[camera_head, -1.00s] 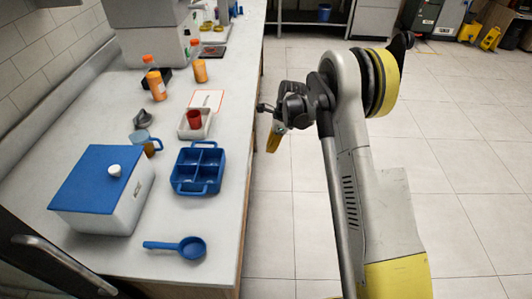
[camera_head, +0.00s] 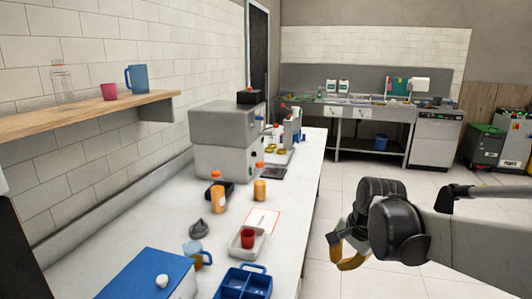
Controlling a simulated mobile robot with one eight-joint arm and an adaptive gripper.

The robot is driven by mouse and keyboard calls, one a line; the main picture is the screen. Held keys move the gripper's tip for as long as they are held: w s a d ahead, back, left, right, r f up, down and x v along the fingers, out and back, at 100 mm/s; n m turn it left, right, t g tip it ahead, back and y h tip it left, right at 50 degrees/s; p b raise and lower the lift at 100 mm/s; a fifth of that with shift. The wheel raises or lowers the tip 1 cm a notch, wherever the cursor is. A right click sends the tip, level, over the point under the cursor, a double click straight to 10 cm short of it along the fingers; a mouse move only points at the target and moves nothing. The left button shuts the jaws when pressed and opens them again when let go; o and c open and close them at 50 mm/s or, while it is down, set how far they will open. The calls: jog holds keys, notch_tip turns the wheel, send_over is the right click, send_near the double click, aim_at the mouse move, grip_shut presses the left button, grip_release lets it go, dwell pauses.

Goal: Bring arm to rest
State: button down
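My gripper (camera_head: 342,250) shows in the head view, right of the counter, over the floor. It has dark parts and a yellow finger pad, and points to the left. I see nothing held in it, but its fingers overlap, so I cannot tell whether it is open or shut. My grey arm runs from the gripper to the right edge of the view. The gripper appears apart from the counter (camera_head: 291,190).
On the counter are a blue-lidded box (camera_head: 145,278), a blue divided tray (camera_head: 243,284), a red cup (camera_head: 247,238) in a white tray, orange bottles (camera_head: 218,197) and a grey machine (camera_head: 225,140). A wooden shelf (camera_head: 85,120) is at left. Floor (camera_head: 335,190) is clear beyond the gripper.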

jog(key=s+r+n+t+h, duration=0.1)
jog(key=s+n+t, duration=0.2)
jog(key=s+n, duration=0.7)
jog(key=s, duration=0.9)
jog(key=shift+d+r+n, duration=0.15)
jog(key=shift+n, duration=0.15)
